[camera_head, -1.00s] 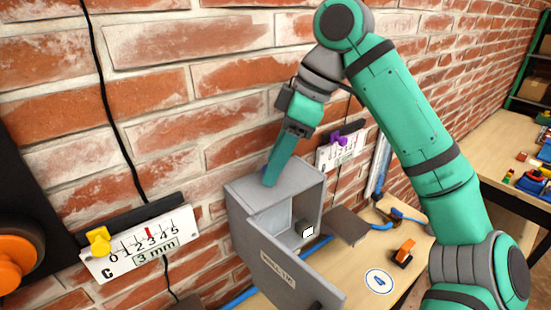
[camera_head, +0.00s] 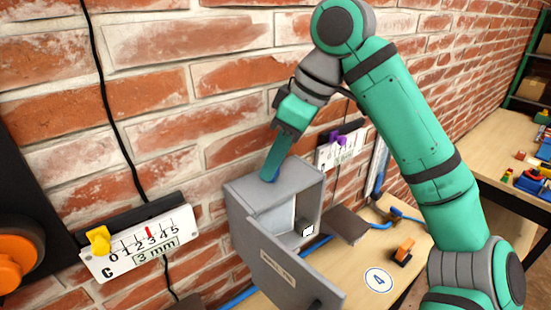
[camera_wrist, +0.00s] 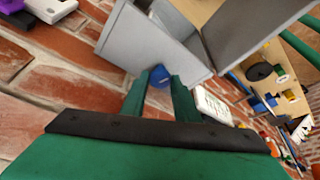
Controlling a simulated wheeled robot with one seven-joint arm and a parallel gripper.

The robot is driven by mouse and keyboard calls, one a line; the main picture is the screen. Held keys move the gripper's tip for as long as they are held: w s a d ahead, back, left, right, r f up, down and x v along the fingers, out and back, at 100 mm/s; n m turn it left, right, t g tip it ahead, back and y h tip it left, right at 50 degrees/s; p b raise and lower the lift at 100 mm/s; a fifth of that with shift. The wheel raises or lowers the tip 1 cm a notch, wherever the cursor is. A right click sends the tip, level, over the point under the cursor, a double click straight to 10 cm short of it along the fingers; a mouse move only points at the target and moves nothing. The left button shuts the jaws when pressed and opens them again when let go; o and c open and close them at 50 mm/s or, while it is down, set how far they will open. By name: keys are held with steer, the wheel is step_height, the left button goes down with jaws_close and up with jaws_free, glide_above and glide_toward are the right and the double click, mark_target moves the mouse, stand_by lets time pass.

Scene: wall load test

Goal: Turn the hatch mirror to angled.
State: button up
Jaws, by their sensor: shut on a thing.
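The hatch is a grey box (camera_head: 255,192) on the brick wall, with its labelled door (camera_head: 285,275) hanging open. A pale flat panel, which looks like the mirror (camera_head: 280,219), stands inside it. A blue knob (camera_wrist: 160,76) sits on the box's top. My gripper (camera_head: 269,176) reaches down to the top of the box. In the wrist view my gripper (camera_wrist: 160,82) has one finger on each side of the blue knob and is shut on it. The fingers partly hide the knob in the head view.
A small white-faced piece (camera_head: 307,231) shows in the box's right side. A gauge with a yellow slider (camera_head: 100,240) is on the wall at left, and another with a purple slider (camera_head: 338,140) is behind. A workbench (camera_head: 380,262) with an orange object (camera_head: 403,250) lies below.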

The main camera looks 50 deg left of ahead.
steer(key=m+t, duration=0.1)
steer(key=m, duration=0.3)
steer(key=shift+s+t, duration=0.1)
steer(key=shift+t, duration=0.3)
steer(key=shift+s+m, duration=0.1)
steer(key=shift+m, duration=0.4)
steer(key=o, duration=1.1)
steer(key=shift+c, duration=0.2)
steer(key=shift+r, duration=0.1)
steer(key=v, duration=1)
steer(key=shift+s+d+r, duration=0.2)
steer(key=shift+d+r, duration=0.05)
steer(key=shift+d, duration=0.1)
